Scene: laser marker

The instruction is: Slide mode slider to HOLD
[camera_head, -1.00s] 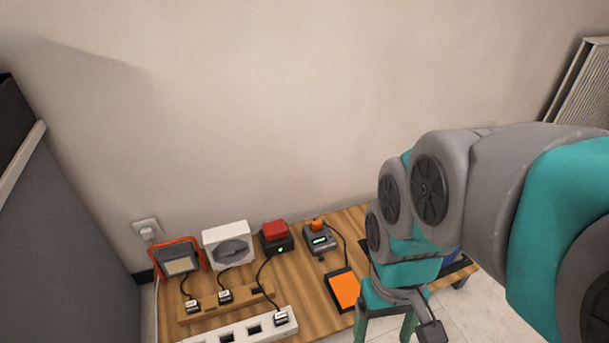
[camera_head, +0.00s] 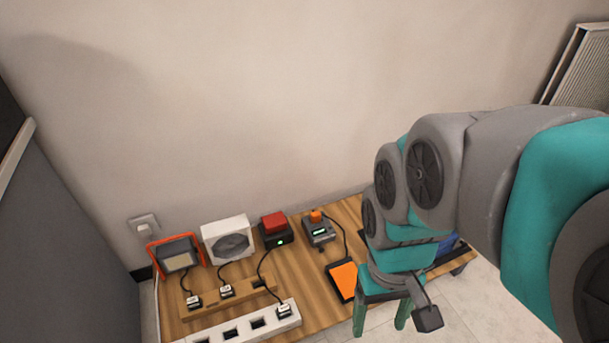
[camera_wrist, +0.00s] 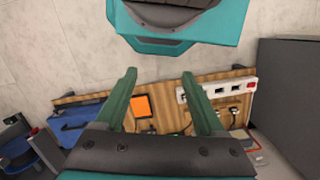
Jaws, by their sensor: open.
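A small grey device (camera_head: 319,233) with an orange block on top and a green-lit display stands at the back of the wooden table (camera_head: 300,290). A cable runs from it toward an orange pad in a black frame (camera_head: 343,278). No slider or HOLD label can be made out on any device. My gripper (camera_head: 381,318) is open and empty, right of the orange pad in the head view. In the wrist view my gripper (camera_wrist: 160,76) has its fingers apart, with the orange pad (camera_wrist: 142,106) showing between them.
Left of the grey device stand a red-topped black box (camera_head: 276,231), a white box with a round grille (camera_head: 228,240) and an orange-framed lamp (camera_head: 177,254). A white power strip (camera_head: 245,327) and cables lie in front. A blue object (camera_wrist: 82,122) is partly hidden.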

